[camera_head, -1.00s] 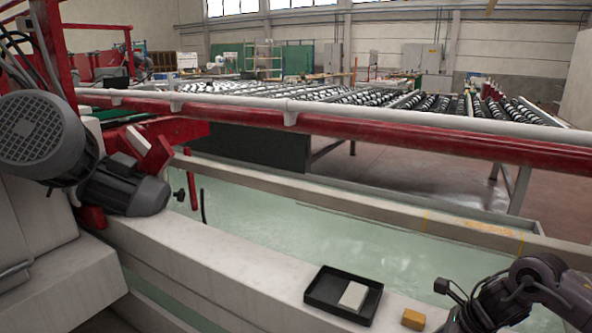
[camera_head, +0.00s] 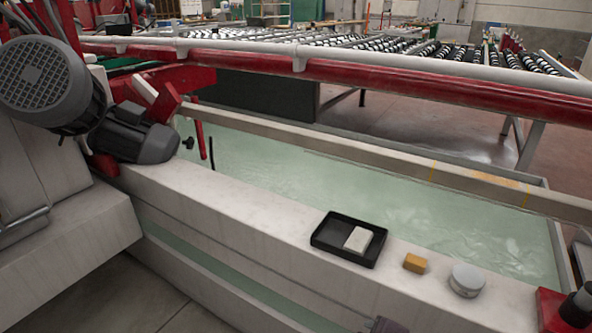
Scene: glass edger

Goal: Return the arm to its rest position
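Neither of my grippers can be made out in the head view. A small dark piece at the bottom edge, right of centre, may be part of my arm, but too little shows to tell. A black tray (camera_head: 324,241) sits on the pale ledge (camera_head: 230,223) with a white block (camera_head: 358,239) in it. An ochre block (camera_head: 415,263) and a round grey-white container (camera_head: 467,280) stand on the ledge to the right of the tray. No gripper touches them.
A water-filled trough (camera_head: 300,185) lies behind the ledge. A red rail (camera_head: 400,82) crosses above it. Grey motors (camera_head: 45,85) stand at the left. A red fitting (camera_head: 550,308) is at the lower right. Roller tables (camera_head: 360,50) are in the background.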

